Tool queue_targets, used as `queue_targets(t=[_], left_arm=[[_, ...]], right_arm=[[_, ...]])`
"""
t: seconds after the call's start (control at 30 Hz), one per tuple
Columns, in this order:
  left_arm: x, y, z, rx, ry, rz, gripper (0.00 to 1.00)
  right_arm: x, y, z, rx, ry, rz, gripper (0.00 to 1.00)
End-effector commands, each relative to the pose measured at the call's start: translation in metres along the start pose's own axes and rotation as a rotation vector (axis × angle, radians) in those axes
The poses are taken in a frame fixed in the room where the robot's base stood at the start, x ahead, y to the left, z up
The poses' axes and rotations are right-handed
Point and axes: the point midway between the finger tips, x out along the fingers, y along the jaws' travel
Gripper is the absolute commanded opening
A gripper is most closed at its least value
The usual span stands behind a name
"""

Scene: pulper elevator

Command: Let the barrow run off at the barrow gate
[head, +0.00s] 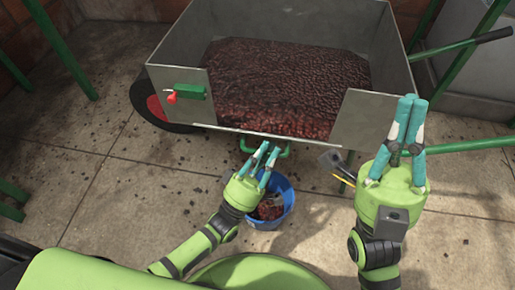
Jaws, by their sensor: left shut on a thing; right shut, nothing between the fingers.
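The barrow (362,42) is a grey metal tub heaped with dark red, wet-looking pulp (275,85). Its near wall has a wide gap between two side panels, with pulp up to the lower edge. A green latch (190,92) with a red knob sits on the left panel. Below the gap is a green handle (284,150). My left gripper (266,160) is shut on that handle, its fingers partly hiding it. My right gripper (412,103) is shut and empty, fingers pointing up, in front of the right panel.
A blue bucket (287,190) with some reddish matter stands on the floor below, partly behind my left gripper. A black wheel with red hub (157,108) shows at left. Green legs (62,50) stand at left. Dark bits litter the concrete floor (110,190).

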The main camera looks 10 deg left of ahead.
Motion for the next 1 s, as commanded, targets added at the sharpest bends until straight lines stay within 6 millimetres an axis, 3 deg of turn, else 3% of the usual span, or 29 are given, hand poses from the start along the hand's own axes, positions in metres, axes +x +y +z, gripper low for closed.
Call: queue_targets(t=[0.17, 0.3, 0.5, 0.6, 0.73, 1.0], left_arm=[[0.0, 0.0, -0.001, 0.002, 0.001, 0.001, 0.0], [0.0, 0.0, -0.001, 0.002, 0.001, 0.001, 0.0], [0.001, 0.0, -0.001, 0.002, 0.001, 0.001, 0.0], [0.001, 0.0, -0.001, 0.002, 0.001, 0.001, 0.0], [0.001, 0.0, -0.001, 0.002, 0.001, 0.001, 0.0], [0.001, 0.0, -0.001, 0.002, 0.002, 0.001, 0.0]], right_arm=[[-0.018, -0.058, 0.075, 0.106, -0.3, -0.095, 0.0], [-0.056, -0.118, 0.141, 0.177, -0.612, -0.156, 0.0], [-0.122, -0.18, 0.198, 0.17, -0.996, -0.154, 0.0], [-0.152, -0.199, 0.21, 0.119, -1.14, -0.111, 0.0], [-0.18, -0.21, 0.211, 0.022, -1.256, -0.013, 0.0], [-0.196, -0.208, 0.177, -0.137, -1.256, 0.24, 0.0]])
